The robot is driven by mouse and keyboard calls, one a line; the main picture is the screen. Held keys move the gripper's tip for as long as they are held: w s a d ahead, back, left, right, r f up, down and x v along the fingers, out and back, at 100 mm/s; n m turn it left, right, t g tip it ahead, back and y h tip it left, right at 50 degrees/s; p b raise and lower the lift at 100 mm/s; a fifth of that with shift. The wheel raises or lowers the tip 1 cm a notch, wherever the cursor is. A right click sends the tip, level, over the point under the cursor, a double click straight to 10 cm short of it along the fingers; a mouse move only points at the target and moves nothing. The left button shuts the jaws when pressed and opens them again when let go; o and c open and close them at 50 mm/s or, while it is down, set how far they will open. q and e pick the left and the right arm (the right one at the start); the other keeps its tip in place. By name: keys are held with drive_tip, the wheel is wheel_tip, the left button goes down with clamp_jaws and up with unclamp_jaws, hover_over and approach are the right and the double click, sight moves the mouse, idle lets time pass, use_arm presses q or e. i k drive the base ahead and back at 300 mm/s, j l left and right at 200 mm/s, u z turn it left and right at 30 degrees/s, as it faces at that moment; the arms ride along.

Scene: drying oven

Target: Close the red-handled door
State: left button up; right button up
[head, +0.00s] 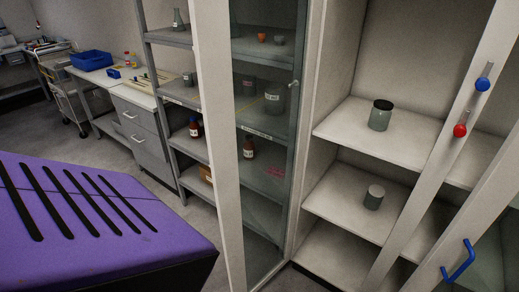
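A red round handle (460,130) sits on a short metal stem on a slanted, pale upright frame (425,195) at the right of the head view. A blue round handle (482,83) is just above it on the same frame. I cannot tell from this view how far the door with the red handle stands open. The pale cabinet's shelves (345,205) show uncovered left of that frame.
A glass door (265,150) stands swung out at the cabinet's left side. Two jars (380,115) (374,196) stand on the shelves. Drawers (140,125) and a blue tray (92,60) are farther left.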

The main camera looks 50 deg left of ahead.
sight(210, 22)
drive_tip(key=j+z, duration=0.1)
drive_tip(key=j, duration=0.45)
drive_tip(key=j+z, duration=0.15)
drive_tip(key=j, duration=0.4)
drive_tip(key=k+j+z, duration=0.1)
drive_tip(key=j, duration=0.45)
drive_tip(key=k+j+z, duration=0.15)
drive_tip(key=j, duration=0.35)
